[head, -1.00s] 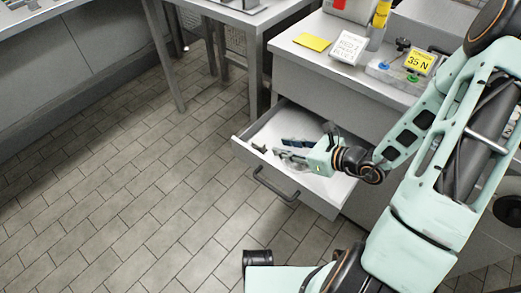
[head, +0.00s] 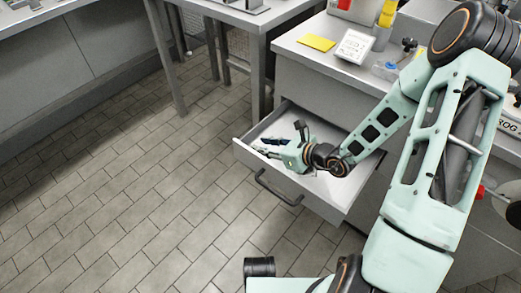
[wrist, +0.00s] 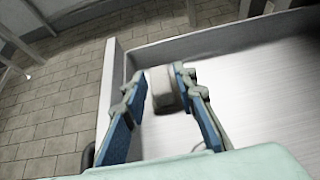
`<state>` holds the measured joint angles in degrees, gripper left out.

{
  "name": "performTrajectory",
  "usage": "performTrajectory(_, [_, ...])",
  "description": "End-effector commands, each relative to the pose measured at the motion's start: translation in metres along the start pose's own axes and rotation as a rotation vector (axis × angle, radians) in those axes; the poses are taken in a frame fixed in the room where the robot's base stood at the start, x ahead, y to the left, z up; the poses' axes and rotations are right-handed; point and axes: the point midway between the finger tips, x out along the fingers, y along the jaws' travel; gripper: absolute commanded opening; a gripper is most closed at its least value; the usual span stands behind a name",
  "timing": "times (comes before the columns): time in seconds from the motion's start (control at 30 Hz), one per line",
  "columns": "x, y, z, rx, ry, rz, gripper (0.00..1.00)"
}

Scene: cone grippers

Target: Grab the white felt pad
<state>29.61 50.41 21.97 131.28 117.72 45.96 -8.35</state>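A small pale grey-white block (wrist: 162,90), which looks like the felt pad, lies on the drawer floor in the wrist view. It sits between the far ends of my gripper's two blue-lined fingers. My gripper (wrist: 159,76) is open, with a gap visible beside the pad, and reaches low into the drawer. In the head view my gripper (head: 268,147) is at the left part of the open drawer (head: 320,190). I cannot make out the pad clearly in the head view.
The drawer's walls (wrist: 220,38) stand close to the left of and beyond my fingers. The drawer floor to the right is bare. On the counter above are a yellow pad (head: 317,43) and a white sign (head: 355,46). The tiled floor to the left is clear.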

Motion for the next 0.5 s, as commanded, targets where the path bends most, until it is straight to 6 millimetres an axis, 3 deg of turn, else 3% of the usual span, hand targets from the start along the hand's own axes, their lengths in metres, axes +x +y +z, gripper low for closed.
performTrajectory(0.27, [-0.0004, 0.0, 0.0001, 0.0, 0.0, 0.0, 0.0])
performTrajectory(0.5, [-0.0011, -0.0001, 0.0014, -0.001, 0.0, 0.0, 0.0])
